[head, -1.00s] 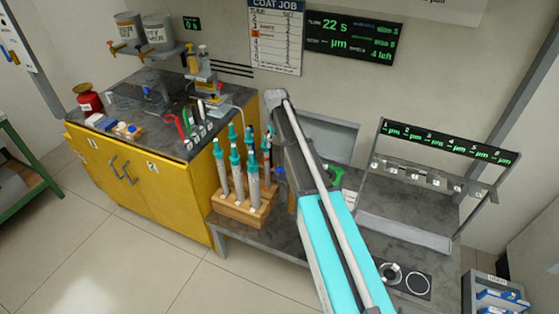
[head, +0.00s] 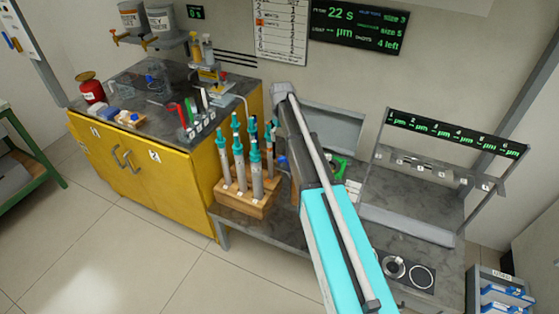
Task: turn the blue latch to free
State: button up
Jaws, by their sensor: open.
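A small blue part (head: 283,162) shows just left of my arm, behind the rod rack; it may be the blue latch, but it is too small and too covered to tell its turn. My arm crosses the middle of the head view from the bottom and hides what lies behind it. My gripper cannot be made out; the jaws are hidden or out of the picture.
A wooden rack (head: 232,200) holds several grey rods with teal tops left of my arm. A yellow cabinet (head: 185,190) stands further left. A green part (head: 341,168) and a numbered stand (head: 450,150) are on the right. The grey bench (head: 400,240) has bare room.

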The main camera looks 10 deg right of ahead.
jog(key=shift+f+b, duration=5.3)
jog(key=shift+f, duration=0.3)
